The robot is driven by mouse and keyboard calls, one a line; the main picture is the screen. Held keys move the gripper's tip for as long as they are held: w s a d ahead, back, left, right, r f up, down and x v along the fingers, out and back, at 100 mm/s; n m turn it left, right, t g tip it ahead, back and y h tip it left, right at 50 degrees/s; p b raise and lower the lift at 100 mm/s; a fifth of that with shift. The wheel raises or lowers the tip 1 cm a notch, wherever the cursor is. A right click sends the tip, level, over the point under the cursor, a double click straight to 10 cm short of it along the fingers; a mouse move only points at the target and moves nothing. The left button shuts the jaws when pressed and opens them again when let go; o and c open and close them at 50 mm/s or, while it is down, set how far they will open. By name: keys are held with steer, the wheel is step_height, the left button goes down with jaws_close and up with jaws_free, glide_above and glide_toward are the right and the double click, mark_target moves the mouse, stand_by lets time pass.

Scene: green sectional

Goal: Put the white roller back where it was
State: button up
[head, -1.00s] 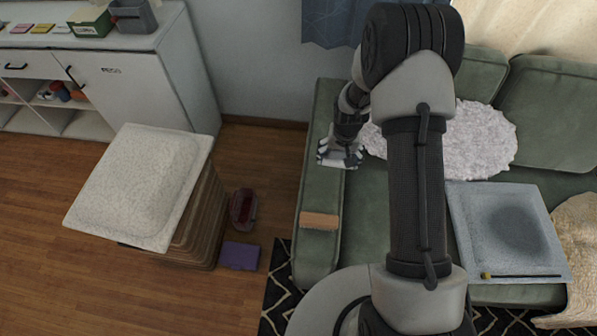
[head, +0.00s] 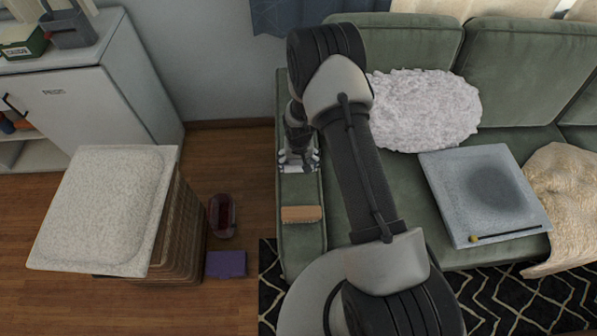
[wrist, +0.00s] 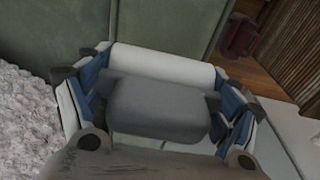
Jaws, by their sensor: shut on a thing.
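My gripper (head: 298,163) is over the green sofa's left armrest (head: 299,243) in the head view. In the wrist view, my gripper (wrist: 163,82) has its blue-and-white fingers at either end of the white roller (wrist: 165,64), shut on it. The roller lies crosswise between the fingers, partly hidden behind a grey block-like part. In the head view, only a little white shows at the fingertips. I cannot tell whether the roller touches the armrest.
A tan block (head: 301,214) lies on the armrest in front of the gripper. A fluffy white cushion (head: 425,108) and a grey square board (head: 462,224) with a dark stick are on the seat. A pale-topped stand (head: 75,207), a dark red item (head: 222,216) and a purple box (head: 226,264) are left.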

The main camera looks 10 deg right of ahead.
mark_target(298, 170)
steer(key=shift+f+b, duration=0.65)
steer(key=shift+f, duration=1.55)
steer(key=shift+f, duration=0.2)
steer(key=o, duration=0.9)
steer(key=shift+o, duration=0.2)
